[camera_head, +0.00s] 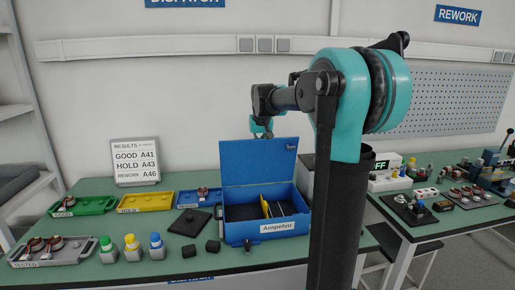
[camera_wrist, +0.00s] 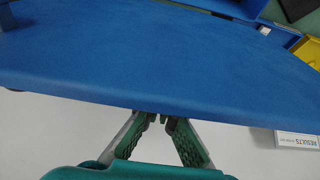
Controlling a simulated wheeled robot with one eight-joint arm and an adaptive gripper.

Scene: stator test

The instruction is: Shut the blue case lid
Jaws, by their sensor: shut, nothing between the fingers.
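The blue case (camera_head: 248,226) stands on the green table, its front labelled "Ampelvo". Its lid (camera_head: 258,163) stands up, open, at the back of the case. Yellow and dark dividers show inside the case. My gripper (camera_head: 262,134) is behind the lid's top edge, partly hidden by it in the head view. In the wrist view the lid (camera_wrist: 150,60) fills the upper part as a broad blue surface, and my gripper (camera_wrist: 158,118) is shut and empty at its edge. Whether the fingertips touch the lid I cannot tell.
Green tray (camera_head: 98,205), yellow tray (camera_head: 146,209) and a blue tray lie left of the case. A dark plate (camera_head: 189,222), small dark blocks and coloured-top bottles (camera_head: 131,248) are nearby. A results sign (camera_head: 136,164) stands behind. The wall is close behind the table.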

